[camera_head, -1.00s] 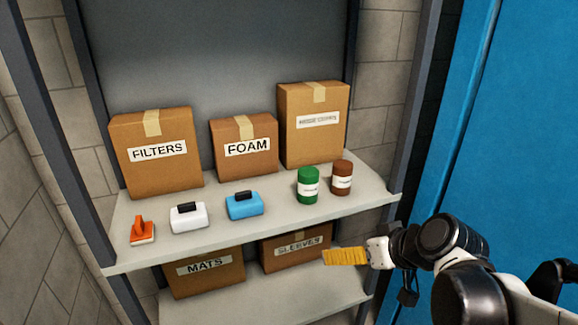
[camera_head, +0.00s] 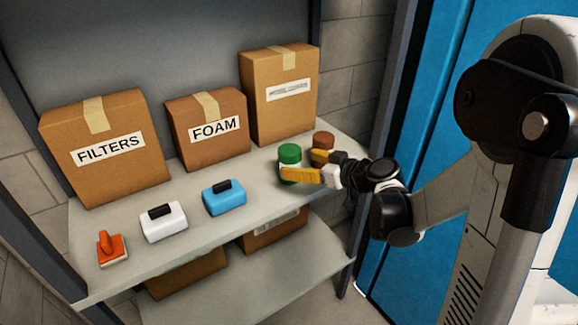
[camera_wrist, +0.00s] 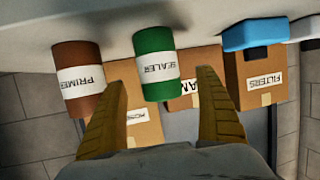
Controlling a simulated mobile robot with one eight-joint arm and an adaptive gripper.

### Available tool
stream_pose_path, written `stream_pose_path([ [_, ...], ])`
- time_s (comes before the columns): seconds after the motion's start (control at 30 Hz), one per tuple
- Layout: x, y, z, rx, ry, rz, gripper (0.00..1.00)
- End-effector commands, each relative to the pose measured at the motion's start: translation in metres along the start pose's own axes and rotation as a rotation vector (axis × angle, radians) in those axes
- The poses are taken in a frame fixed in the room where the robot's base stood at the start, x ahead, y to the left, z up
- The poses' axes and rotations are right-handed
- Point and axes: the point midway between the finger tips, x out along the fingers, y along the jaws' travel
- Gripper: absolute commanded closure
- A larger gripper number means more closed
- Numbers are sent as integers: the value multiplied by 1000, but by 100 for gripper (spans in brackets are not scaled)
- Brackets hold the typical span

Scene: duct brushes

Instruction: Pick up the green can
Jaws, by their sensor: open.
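The green can (camera_head: 289,152) stands upright on the upper shelf, and its white label reads SEALER in the wrist view (camera_wrist: 153,40), where it appears upside down. My gripper (camera_head: 297,164) is open at can height, with its yellow fingers apart. In the head view, one finger crosses in front of the green can's lower part and the other is by the brown can (camera_head: 323,139). In the wrist view, the green can shows between the two fingertips (camera_wrist: 163,78); how deep it sits between them is unclear. The brown can (camera_wrist: 76,80), labelled PRIMER, stands close beside the green one.
Boxes labelled FILTERS (camera_head: 110,175) and FOAM (camera_head: 205,150) and a taller box (camera_head: 280,110) stand behind. A blue case (camera_head: 224,200), a white case (camera_head: 163,225) and an orange tool (camera_head: 111,250) line the shelf front. More boxes sit on the lower shelf.

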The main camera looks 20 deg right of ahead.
Motion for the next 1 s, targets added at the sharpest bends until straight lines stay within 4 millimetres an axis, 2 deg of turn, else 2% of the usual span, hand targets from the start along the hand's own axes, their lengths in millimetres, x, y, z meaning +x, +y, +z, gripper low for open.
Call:
stream_pose_path([
  [0.3,45,1,3,-2,-1,-2,16],
  [0.53,49,2,1,0,-1,0,16],
  [0.57,49,2,1,0,-1,0,19],
  [0.6,49,2,1,0,-1,0,31],
  [0.77,49,2,1,0,-1,0,80],
  [0.8,49,2,1,0,-1,0,84],
  [1.0,48,2,0,0,-1,0,84],
])
